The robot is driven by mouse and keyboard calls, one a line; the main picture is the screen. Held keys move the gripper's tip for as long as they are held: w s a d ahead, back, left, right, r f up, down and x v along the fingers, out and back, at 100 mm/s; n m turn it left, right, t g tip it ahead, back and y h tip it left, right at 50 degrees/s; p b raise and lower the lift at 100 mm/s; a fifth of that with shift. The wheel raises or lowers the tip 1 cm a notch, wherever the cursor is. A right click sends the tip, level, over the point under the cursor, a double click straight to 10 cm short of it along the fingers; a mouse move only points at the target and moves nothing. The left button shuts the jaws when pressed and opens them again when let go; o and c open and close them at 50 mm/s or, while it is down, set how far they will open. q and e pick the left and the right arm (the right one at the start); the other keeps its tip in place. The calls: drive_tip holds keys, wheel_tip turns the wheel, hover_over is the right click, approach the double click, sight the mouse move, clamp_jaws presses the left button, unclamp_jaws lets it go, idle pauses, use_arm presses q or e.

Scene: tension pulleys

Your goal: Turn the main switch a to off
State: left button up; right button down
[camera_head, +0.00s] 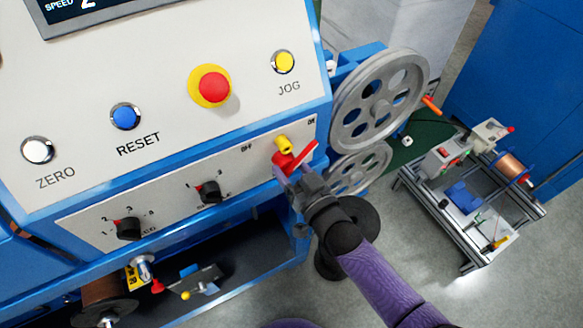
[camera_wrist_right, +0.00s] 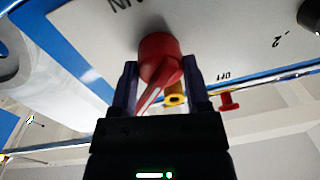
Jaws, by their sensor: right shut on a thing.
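The main switch (camera_head: 284,161) is a red rotary knob at the right end of the lower panel strip, with a yellow part just above it. Its red lever points up and to the right, on the side of the ON label; the OFF label is up and to the left. My right gripper (camera_head: 287,175) reaches it from below. In the right wrist view the red knob (camera_wrist_right: 158,58) sits between the two fingers of my right gripper (camera_wrist_right: 161,80), which is shut on it. My left gripper is not in view.
The panel (camera_head: 180,110) carries a red emergency button (camera_head: 213,86), coloured buttons and two black selector knobs left of the switch. Grey pulley wheels (camera_head: 380,100) stand close on the right.

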idle(0.3)
drive_tip(key=shift+n, duration=0.3)
drive_tip(key=n, duration=0.3)
drive_tip(key=shift+p, duration=0.4)
drive_tip(key=n, duration=0.8)
drive_tip(key=shift+n+h, duration=0.3)
drive_tip(key=shift+h, duration=0.1)
drive_tip(key=n, duration=0.3)
drive_tip(key=shift+n, duration=1.2)
